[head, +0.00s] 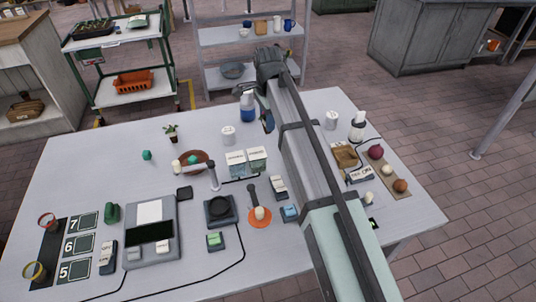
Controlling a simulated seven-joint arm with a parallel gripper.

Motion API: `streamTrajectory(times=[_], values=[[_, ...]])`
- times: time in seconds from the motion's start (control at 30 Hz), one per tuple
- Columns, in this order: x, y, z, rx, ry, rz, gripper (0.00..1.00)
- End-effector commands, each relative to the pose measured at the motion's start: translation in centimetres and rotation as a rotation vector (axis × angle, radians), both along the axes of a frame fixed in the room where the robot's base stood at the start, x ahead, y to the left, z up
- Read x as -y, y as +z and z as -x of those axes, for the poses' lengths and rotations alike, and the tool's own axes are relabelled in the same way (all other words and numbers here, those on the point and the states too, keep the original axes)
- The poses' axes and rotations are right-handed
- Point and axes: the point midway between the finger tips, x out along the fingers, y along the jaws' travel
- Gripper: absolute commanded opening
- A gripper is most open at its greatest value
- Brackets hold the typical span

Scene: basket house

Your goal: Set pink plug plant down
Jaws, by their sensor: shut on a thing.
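My gripper (267,119) is at the far end of my arm, low over the back middle of the table. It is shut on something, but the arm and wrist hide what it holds. No pink plug plant can be clearly made out in its jaws. A small green-leaved plant with a dark base (172,132) stands apart on the table, to the left of my gripper; its colour is too small to be sure of. The grey-white table (110,160) fills the middle of the head view.
A white and blue bottle (247,107) stands close left of my gripper. Clear table lies at the back left.

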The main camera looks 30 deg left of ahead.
Motion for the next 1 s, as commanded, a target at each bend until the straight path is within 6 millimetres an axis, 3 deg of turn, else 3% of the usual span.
streamTrajectory(times=[0.33,0.63,1.0], values=[[0.2,-0.9,0.1,-0.007,-0.125,0.005,0.07],[0.2,-5.4,0.1,-0.008,-0.124,0.006,0.07],[0.2,-8.7,0.1,-0.007,-0.123,0.005,0.07]])
